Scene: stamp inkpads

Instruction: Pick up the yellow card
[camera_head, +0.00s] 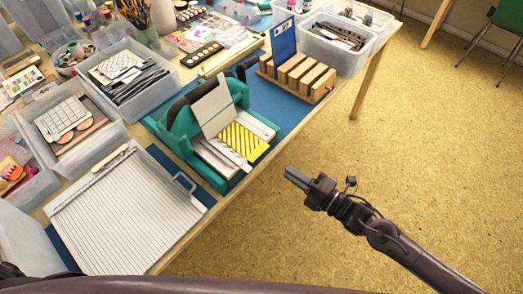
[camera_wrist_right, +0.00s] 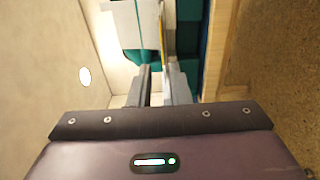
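The yellow card (camera_head: 238,139) has pale diagonal stripes and lies on the bed of a teal machine (camera_head: 205,125) with a raised grey flap, near the table's right edge. In the right wrist view the card shows as a thin yellow strip (camera_wrist_right: 161,28) beyond the fingertips. My right gripper (camera_head: 295,176) is past the table edge, over the floor, apart from the card and pointing toward the machine. A narrow empty gap shows between its fingers in the wrist view (camera_wrist_right: 157,85). My left gripper is not in view.
A wooden slotted rack (camera_head: 297,75) with a blue panel stands behind the machine. A lined white board (camera_head: 127,215) lies in front of it. Clear plastic bins (camera_head: 130,80) crowd the left side. Open floor (camera_head: 430,140) lies right of the table.

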